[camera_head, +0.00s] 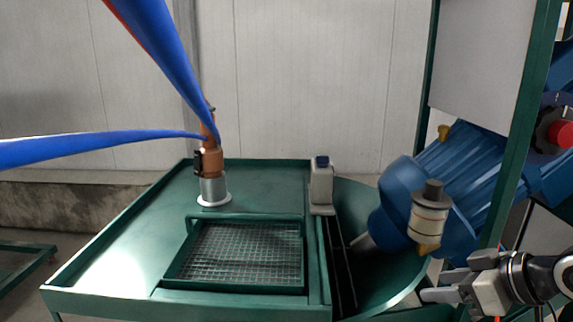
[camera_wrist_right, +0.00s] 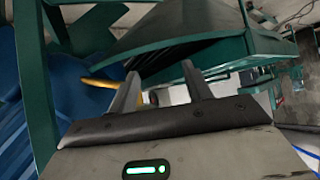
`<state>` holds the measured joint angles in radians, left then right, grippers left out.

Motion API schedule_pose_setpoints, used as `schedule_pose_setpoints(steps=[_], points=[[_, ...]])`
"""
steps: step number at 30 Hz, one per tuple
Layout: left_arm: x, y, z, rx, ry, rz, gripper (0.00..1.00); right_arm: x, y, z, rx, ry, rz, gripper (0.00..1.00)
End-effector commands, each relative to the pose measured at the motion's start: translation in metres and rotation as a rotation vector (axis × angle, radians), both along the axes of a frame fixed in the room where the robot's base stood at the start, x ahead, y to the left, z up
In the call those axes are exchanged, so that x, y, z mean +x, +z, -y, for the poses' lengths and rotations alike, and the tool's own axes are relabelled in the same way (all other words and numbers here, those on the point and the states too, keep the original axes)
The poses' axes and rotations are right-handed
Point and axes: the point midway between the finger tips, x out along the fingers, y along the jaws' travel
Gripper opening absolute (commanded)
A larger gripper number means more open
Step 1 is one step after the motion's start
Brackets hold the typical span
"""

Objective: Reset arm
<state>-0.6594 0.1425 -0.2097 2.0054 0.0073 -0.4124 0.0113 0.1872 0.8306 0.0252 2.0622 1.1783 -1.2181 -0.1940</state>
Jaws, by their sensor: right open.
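My right gripper (camera_head: 432,284) is at the lower right in the head view, beside the right edge of the green table. Its two fingers are apart with nothing between them. In the wrist view the right gripper (camera_wrist_right: 160,85) also shows open and empty, its fingers pointing toward the green table structure (camera_wrist_right: 225,55). My left gripper is not in the head view.
A green table (camera_head: 110,270) holds a mesh tray (camera_head: 245,255), a copper-and-silver nozzle (camera_head: 212,175) with blue hoses, and a small white bottle-like item (camera_head: 321,185). A blue machine (camera_head: 400,195) with a cream cylinder (camera_head: 429,215) stands at right. A green post (camera_head: 520,125) rises near my right arm.

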Motion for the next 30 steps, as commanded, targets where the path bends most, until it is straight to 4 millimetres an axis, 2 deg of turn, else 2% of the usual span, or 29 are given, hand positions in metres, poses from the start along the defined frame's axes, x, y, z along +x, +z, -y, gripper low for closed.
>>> schedule_pose_setpoints(steps=[1,3,6,9,15,20,30], points=[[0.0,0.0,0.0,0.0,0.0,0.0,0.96,-0.016,-0.035,-0.015,-0.016,-0.003,-0.058,0.49],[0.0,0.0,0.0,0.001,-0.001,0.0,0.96,-0.04,-0.074,-0.031,-0.055,-0.024,-0.123,0.49],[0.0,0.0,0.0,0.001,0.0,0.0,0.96,-0.079,-0.122,-0.05,-0.107,-0.074,-0.215,0.49],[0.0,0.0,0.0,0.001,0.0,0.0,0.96,-0.119,-0.153,-0.063,-0.153,-0.143,-0.294,0.49],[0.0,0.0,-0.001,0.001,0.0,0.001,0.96,-0.186,-0.181,-0.072,-0.22,-0.299,-0.427,0.49],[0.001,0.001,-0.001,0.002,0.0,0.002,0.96,-0.233,-0.187,-0.071,-0.267,-0.438,-0.525,0.49],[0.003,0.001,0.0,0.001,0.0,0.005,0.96,-0.191,-0.23,-0.091,-0.164,-0.412,-0.293,0.49]])
